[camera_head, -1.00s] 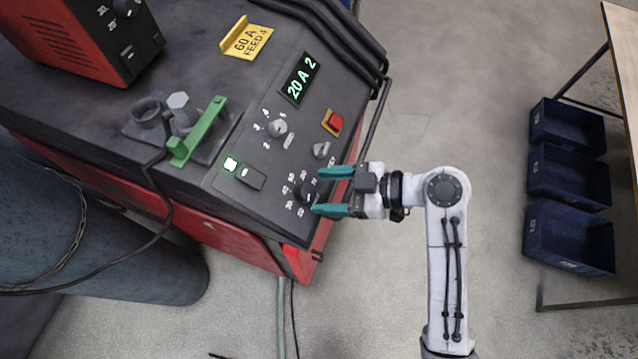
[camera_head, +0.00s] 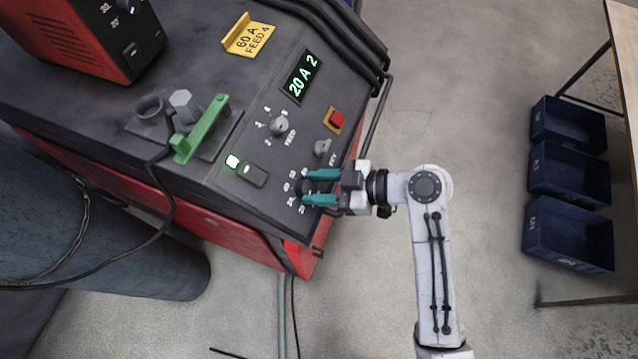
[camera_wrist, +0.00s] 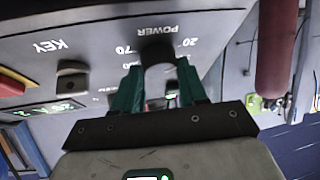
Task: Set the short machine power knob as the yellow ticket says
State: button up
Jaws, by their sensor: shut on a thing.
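The yellow ticket (camera_head: 248,36) on top of the short machine reads "60 A FEED 4". The machine's green display (camera_head: 300,76) reads "20 A 2". The dark power knob (camera_head: 306,187) sits at the panel's lower edge, ringed by white numbers, and is partly hidden by the fingers. My gripper (camera_head: 321,187) is shut on the power knob, with a teal finger on each side. In the wrist view the power knob (camera_wrist: 157,52) lies between the teal fingertips, under the upside-down word "POWER". The feed knob (camera_head: 279,126) is higher on the panel.
A key switch (camera_head: 322,148) and a red button (camera_head: 336,121) sit close above the gripper. Blue bins (camera_head: 568,232) stand at right; the floor between is clear.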

jog(key=shift+c, duration=1.2)
